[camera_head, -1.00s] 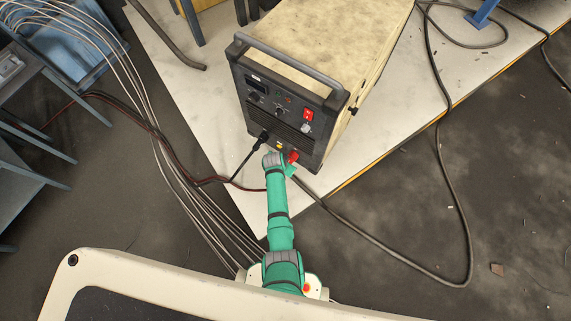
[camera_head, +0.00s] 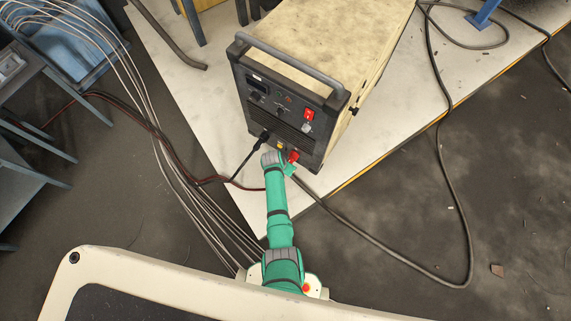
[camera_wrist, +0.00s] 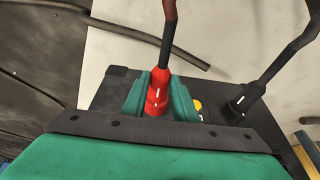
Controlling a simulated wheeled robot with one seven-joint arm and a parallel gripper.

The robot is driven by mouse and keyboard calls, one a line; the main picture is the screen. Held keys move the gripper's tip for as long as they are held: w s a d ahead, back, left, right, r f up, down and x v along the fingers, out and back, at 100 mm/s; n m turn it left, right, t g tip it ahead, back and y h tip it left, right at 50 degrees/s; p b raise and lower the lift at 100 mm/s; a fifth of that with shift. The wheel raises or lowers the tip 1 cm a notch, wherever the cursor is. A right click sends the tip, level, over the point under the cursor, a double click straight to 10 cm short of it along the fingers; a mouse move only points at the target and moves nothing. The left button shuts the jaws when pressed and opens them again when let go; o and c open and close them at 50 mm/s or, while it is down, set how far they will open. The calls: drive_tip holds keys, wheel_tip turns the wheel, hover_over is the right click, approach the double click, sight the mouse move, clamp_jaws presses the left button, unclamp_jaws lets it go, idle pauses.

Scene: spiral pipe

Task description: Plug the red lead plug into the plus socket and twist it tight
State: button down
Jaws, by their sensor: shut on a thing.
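The red lead plug (camera_wrist: 158,88) is between the green fingers of my gripper (camera_wrist: 160,100), which is shut on it. Its dark red cable leads away at the top of the wrist view. White marks show on the plug. In the head view the red plug (camera_head: 293,156) is at the lower front edge of the power unit (camera_head: 282,108), with my gripper (camera_head: 288,168) just below it. The plus socket is hidden behind the plug and gripper, so I cannot tell how deep the plug sits or whether it is twisted.
A black plug (camera_wrist: 238,106) with its cable sits in the unit's front, beside a yellow part (camera_wrist: 198,105). A red switch (camera_head: 308,114) is higher on the front. Cables (camera_head: 225,182) run left of my arm. The white platform (camera_head: 190,100) lies under the unit.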

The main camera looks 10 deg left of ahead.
drive_tip(key=shift+w+d+r, duration=0.1)
drive_tip(key=shift+w+r, duration=0.05)
drive_tip(key=shift+w, duration=0.25)
drive_tip(key=shift+w+d+r, duration=0.1)
drive_tip(key=shift+w+r, duration=0.05)
drive_tip(key=shift+w, duration=0.25)
idle(1.7)
drive_tip(key=shift+s+d+f+t+y, duration=0.15)
drive_tip(key=shift+d+t+y, duration=0.15)
drive_tip(key=shift+y, duration=0.3)
drive_tip(key=y, duration=0.1)
drive_tip(key=t+y, duration=0.1)
drive_tip(key=y, duration=0.1)
drive_tip(key=m+t+y, duration=0.1)
drive_tip(key=shift+s+d+f, duration=0.2)
drive_tip(key=shift+d+f, duration=0.1)
drive_tip(key=shift+s+d+f+m+t+y, duration=0.2)
drive_tip(key=shift+t+y, duration=0.25)
drive_tip(key=shift+y, duration=0.5)
drive_tip(key=shift+s+a+f+m+t+y, duration=0.1)
drive_tip(key=shift+m+t+y, duration=0.25)
drive_tip(key=shift+y, duration=0.55)
drive_tip(key=shift+s+d+f+m+t+y, duration=0.15)
drive_tip(key=shift+t+y, duration=0.35)
drive_tip(key=shift+y, duration=0.45)
